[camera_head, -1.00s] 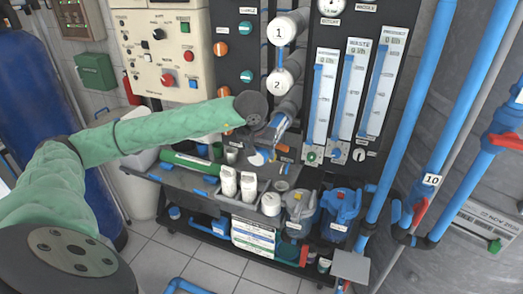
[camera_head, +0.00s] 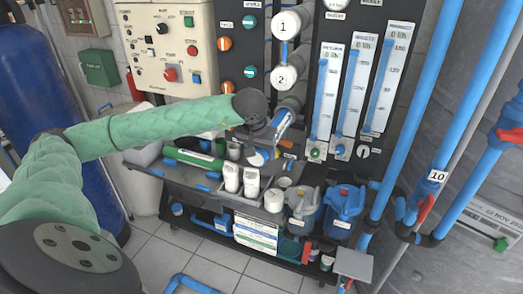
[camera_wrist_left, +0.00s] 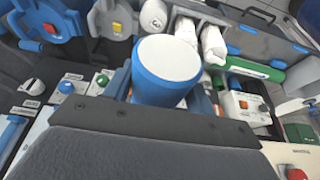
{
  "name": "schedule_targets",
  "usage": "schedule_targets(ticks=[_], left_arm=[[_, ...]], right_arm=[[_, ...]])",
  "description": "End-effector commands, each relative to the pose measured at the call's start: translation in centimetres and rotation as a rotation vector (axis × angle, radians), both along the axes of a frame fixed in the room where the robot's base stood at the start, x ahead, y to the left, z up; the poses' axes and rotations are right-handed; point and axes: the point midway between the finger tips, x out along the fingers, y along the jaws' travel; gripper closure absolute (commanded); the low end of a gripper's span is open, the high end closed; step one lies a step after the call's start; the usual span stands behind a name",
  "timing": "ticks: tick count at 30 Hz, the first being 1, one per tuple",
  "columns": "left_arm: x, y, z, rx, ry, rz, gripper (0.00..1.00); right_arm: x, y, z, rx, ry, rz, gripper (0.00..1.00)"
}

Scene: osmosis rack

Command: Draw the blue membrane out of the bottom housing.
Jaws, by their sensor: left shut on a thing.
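The blue membrane (camera_head: 284,121) shows in the head view as a short tilted blue cylinder just below the bottom housing (camera_head: 293,97), the grey tube under the one marked 2. In the left wrist view the membrane (camera_wrist_left: 160,84) is a blue cylinder with a white round end face. My left gripper (camera_head: 273,133) is shut on the membrane near its lower, outer end. The fingertips are hard to make out, and the dark gripper body hides the membrane's base in the wrist view. I cannot tell how much of the membrane is inside the housing. My right gripper is not in view.
Flow meters (camera_head: 353,85) stand right of the housings. Below are white bottles (camera_head: 231,178), a green cylinder (camera_head: 194,158) and grey and blue canisters (camera_head: 342,205) on the bench. Blue pipes (camera_head: 410,110) run at right. The tiled floor in front is clear.

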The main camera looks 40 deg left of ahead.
Motion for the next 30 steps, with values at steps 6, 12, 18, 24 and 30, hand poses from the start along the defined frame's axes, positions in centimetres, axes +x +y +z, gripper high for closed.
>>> schedule_targets(ticks=[6,12,18,24,30], left_arm=[[-0.1,0.0,0.0,0.000,0.000,0.000,0.78],[-0.1,0.0,0.0,0.000,0.000,0.000,0.23],[-0.1,0.0,0.0,0.000,0.000,0.000,0.19],[-0.2,-0.1,0.4,0.000,-0.001,0.001,0.19],[-1.1,-0.3,2.8,-0.001,-0.003,0.001,0.19]], right_arm=[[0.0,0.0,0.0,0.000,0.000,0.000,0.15],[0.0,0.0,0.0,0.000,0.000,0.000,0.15],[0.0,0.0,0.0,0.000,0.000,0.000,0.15],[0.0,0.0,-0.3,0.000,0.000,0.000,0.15],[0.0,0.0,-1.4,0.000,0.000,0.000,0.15]])
